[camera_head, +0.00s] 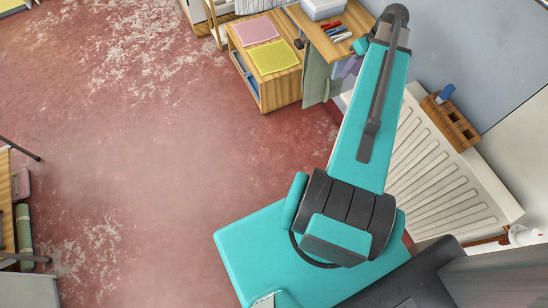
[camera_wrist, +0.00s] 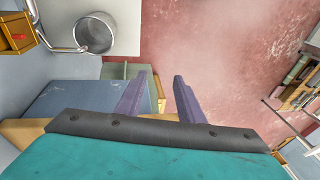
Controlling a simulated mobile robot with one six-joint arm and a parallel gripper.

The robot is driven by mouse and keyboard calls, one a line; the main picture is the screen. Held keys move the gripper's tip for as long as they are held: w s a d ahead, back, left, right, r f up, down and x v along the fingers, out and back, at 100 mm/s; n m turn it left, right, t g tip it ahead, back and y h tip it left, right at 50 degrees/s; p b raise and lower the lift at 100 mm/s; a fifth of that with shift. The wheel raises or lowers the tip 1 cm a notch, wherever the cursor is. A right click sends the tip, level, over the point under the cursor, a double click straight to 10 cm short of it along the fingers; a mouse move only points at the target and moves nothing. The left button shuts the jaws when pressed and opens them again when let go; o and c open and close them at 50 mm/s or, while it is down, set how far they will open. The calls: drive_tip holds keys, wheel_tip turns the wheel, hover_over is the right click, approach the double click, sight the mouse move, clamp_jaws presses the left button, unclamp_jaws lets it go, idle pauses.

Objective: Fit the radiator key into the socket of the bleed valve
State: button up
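My gripper (camera_wrist: 159,76) shows two purple fingers standing apart in the wrist view, with nothing between them. In the head view a bit of my gripper (camera_head: 351,67) shows beside the wooden desk, mostly hidden behind my teal arm. A white ribbed radiator (camera_head: 440,185) stands against the wall at the right of the head view, partly covered by my arm. I cannot make out the bleed valve or its socket. I cannot identify the radiator key for sure; a small blue object (camera_head: 446,93) stands at a wooden block, far from my gripper.
The wooden block (camera_head: 462,130) with open compartments sits above the radiator. A wooden desk (camera_head: 335,42) with pens and a cabinet (camera_head: 262,85) with pink and yellow sheets stand at the back. A metal cup (camera_wrist: 95,34) shows in the wrist view.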

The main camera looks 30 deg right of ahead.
drive_tip(key=s+a+f+g, duration=0.1)
drive_tip(key=a+f+g, duration=0.1)
drive_tip(key=a+f, duration=0.95)
drive_tip(key=s+a+f+g, duration=0.1)
drive_tip(key=a+f+g, duration=0.1)
drive_tip(key=a+f, duration=0.9)
drive_tip(key=s+a+f+g+h, duration=0.1)
drive_tip(key=s+a+f, duration=0.3)
drive_tip(key=s+a, duration=0.4)
drive_tip(key=s+a+f+g+h, duration=0.1)
drive_tip(key=s+a+f, duration=0.3)
drive_tip(key=s+a, duration=0.4)
drive_tip(key=shift+s+a+f+n+g, duration=0.15)
drive_tip(key=shift+s+a+n+g, duration=0.25)
drive_tip(key=shift+a+g, duration=0.5)
drive_tip(key=shift+d, duration=0.15)
drive_tip(key=shift+c, duration=0.5)
